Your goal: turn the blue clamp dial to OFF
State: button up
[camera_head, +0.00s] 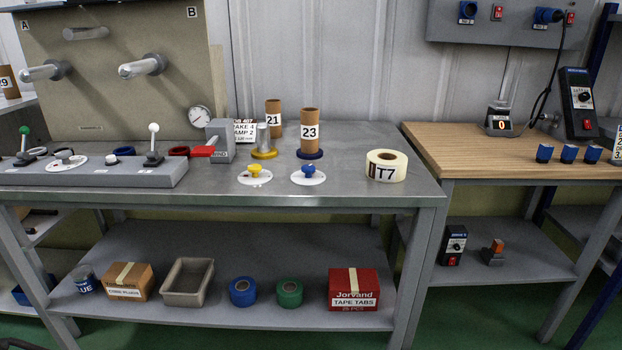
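The blue clamp dial (308,171) sits on a round white plate near the front edge of the metal bench. Small marks show on the plate, but they are too small to read, so I cannot tell the dial's setting. Behind it, a brown tube marked 23 (310,124) stands upright on a dark blue round base (310,154). My gripper is not in view.
A yellow dial (255,170) on a similar plate lies just left. A tape roll marked T7 (386,166) lies to the right. A red-handled grey block (220,140) and lever panel (95,175) stand left. The bench front (340,190) is clear.

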aim_at(308, 169)
jog(key=i+j+z, duration=0.1)
jog(key=i+z, duration=0.2)
jog(key=i, duration=0.15)
jog(key=i+j+z, duration=0.25)
jog(key=i, duration=0.15)
